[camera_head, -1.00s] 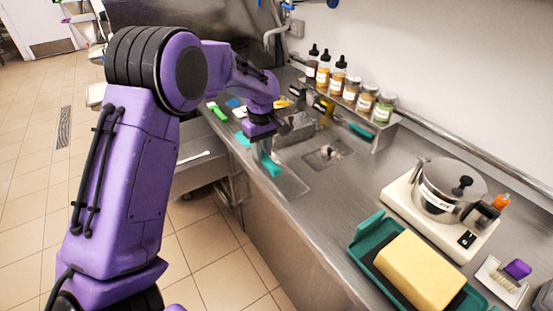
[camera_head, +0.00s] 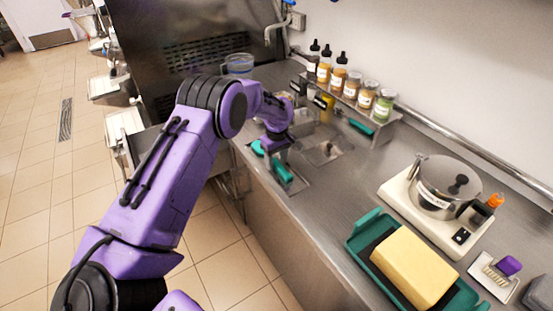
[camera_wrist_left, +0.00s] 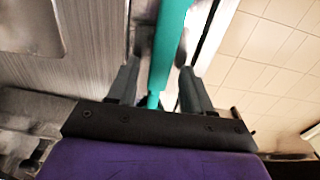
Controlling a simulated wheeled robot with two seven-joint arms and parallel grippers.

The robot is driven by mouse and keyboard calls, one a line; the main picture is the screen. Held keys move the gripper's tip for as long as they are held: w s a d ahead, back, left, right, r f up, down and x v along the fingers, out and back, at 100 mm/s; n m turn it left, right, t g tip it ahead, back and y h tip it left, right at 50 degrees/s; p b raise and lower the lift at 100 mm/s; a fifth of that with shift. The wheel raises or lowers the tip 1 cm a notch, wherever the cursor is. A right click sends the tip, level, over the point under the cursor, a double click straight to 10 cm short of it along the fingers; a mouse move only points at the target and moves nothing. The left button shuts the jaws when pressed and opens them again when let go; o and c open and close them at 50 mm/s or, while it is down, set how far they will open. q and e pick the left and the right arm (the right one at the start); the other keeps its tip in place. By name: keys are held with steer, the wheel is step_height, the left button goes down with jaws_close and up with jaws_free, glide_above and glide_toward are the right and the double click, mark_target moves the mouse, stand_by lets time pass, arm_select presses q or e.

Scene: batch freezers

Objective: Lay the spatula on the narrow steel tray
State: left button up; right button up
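My left gripper (camera_head: 277,146) is low over the left edge of the steel counter. It is shut on the teal spatula (camera_head: 281,171), whose teal ends show on either side of the gripper. In the left wrist view the spatula (camera_wrist_left: 168,45) runs between the two fingers (camera_wrist_left: 158,85). The narrow steel tray (camera_head: 298,184) seems to lie just under the spatula, near the counter edge. I cannot tell whether the spatula touches it. The gripper hides part of both. My right gripper is not in view.
A shelf of bottles and jars (camera_head: 352,92) stands along the wall. A teal tray with a yellow block (camera_head: 415,268), a lidded pot (camera_head: 446,190) on a cream base and a brush (camera_head: 495,275) stand to the right. The counter between is clear.

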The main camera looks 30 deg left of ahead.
mark_target(277, 163)
arm_select(q)
step_height(277, 163, up, 12)
steer(key=b, duration=0.2)
steer(key=shift+d, duration=0.1)
stand_by(0.3)
